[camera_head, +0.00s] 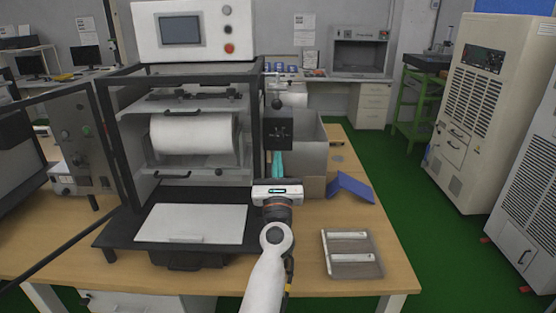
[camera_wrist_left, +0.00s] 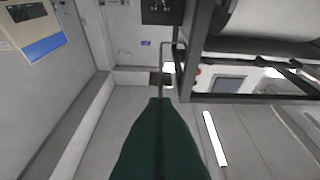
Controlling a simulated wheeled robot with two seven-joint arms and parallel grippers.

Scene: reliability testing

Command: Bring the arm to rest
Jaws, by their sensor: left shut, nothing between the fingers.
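My left arm (camera_head: 265,276) comes up from the bottom middle of the head view, white with a dark wrist. My left gripper (camera_head: 277,154) points away from me, just right of the test machine's frame, with its teal fingers in front of a grey open box (camera_head: 313,150). The fingers are shut and hold nothing. In the left wrist view the shut fingers (camera_wrist_left: 160,102) show as one dark green wedge with a thin seam. My right gripper is in neither view.
The test machine (camera_head: 192,208) with a white roll (camera_head: 192,135) stands close left of the arm. A blue folded piece (camera_head: 351,187) and a grey tray (camera_head: 352,268) with white bars lie on the wooden table (camera_head: 305,228) to the right. Green floor (camera_head: 420,230) lies beyond.

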